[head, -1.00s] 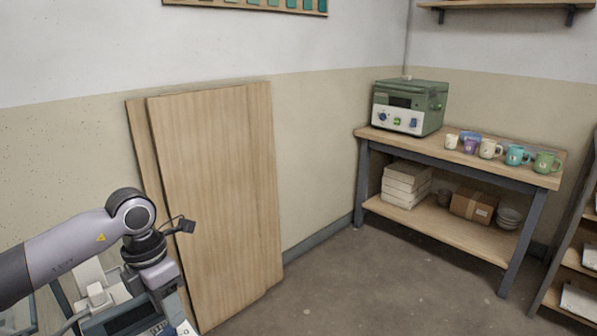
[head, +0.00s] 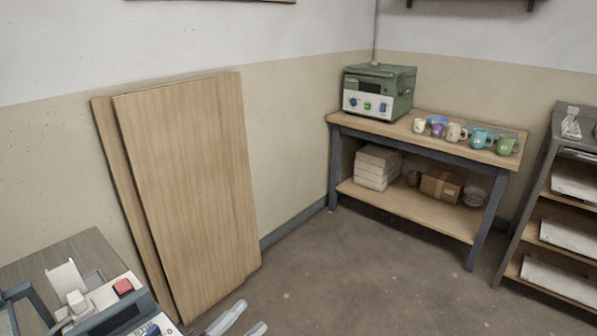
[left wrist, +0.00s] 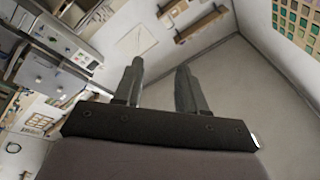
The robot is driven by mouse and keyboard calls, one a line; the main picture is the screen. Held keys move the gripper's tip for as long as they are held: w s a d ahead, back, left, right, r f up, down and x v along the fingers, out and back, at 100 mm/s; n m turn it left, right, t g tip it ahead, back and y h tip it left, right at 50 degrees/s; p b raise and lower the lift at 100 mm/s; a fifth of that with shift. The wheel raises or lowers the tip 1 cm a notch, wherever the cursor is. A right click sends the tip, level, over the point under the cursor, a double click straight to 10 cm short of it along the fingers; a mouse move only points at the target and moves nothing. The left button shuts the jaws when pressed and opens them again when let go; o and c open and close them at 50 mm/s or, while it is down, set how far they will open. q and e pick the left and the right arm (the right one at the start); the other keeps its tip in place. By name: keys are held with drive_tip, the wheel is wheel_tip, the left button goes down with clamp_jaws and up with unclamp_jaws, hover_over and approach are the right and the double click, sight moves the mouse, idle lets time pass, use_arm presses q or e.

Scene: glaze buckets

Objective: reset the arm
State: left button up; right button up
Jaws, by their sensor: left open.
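My left gripper (left wrist: 158,88) shows in the left wrist view with its two fingers apart and nothing between them. In the head view only the tips of the left gripper (head: 238,319) show at the bottom edge, also apart and empty. The rest of my left arm is out of the head view. My right gripper is in neither view.
A wooden bench (head: 352,122) carries a green machine (head: 379,92) and several mugs (head: 455,133). Wooden boards (head: 185,190) lean on the wall. A device with a red button (head: 123,287) stands at lower left. Shelves (head: 530,222) stand right. The middle floor is clear.

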use_arm(q)
drive_tip(key=s+a+f+n+g+y+p, duration=0.1)
drive_tip(key=s+a+f+n+g+y, duration=0.1)
drive_tip(key=s+a+f+n+y, duration=0.3)
drive_tip(key=s+a+f+n+g+y+p, duration=0.1)
drive_tip(key=s+a+f+n+g+y, duration=0.2)
drive_tip(key=f, duration=1)
drive_tip(key=s+a+n+y, duration=0.3)
drive_tip(key=s+n, duration=0.2)
drive_tip(key=n, duration=0.2)
drive_tip(key=shift+s+f, duration=0.2)
drive_tip(key=shift+s, duration=0.15)
drive_tip(key=shift+a+y, duration=0.2)
drive_tip(key=shift+y, duration=0.1)
